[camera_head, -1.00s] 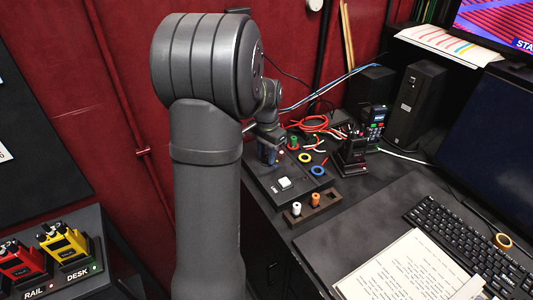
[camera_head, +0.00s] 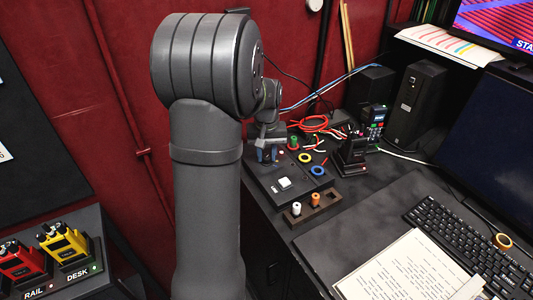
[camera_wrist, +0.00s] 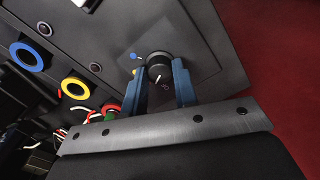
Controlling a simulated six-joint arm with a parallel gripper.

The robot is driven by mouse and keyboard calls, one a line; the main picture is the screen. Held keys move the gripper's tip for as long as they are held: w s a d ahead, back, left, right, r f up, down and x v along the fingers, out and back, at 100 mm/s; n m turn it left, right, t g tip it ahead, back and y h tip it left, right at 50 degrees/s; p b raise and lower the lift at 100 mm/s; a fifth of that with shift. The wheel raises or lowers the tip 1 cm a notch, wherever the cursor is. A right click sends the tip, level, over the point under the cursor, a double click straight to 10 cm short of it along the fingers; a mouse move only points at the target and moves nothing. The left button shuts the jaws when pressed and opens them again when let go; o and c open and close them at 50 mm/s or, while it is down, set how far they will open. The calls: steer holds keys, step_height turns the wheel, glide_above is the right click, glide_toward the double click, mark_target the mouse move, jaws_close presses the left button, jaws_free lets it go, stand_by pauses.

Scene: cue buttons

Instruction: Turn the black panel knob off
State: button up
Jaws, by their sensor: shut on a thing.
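The black panel knob (camera_wrist: 158,68) shows in the wrist view, round, with a white pointer line on its face. It sits on a dark square plate of the panel (camera_wrist: 200,45), near a small blue dot (camera_wrist: 133,56). My gripper (camera_wrist: 160,72) has its two blue fingers on either side of the knob and is shut on it. In the head view my gripper (camera_head: 267,152) is low at the far left end of the panel (camera_head: 304,186), and the knob is hidden there.
The panel has a lit white button (camera_head: 284,183) and blue (camera_head: 318,171) and yellow (camera_head: 305,158) rings. A holder (camera_head: 313,208) with white and orange pegs stands in front. A black device (camera_head: 353,152) and red cables (camera_head: 312,124) are close by.

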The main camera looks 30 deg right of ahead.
mark_target(267, 157)
steer(key=n, duration=0.6)
steer(key=shift+n, duration=0.3)
stand_by(0.4)
steer(key=o, duration=1)
steer(key=shift+r, duration=0.1)
step_height(267, 157, up, 17)
steer(key=shift+r, duration=0.15)
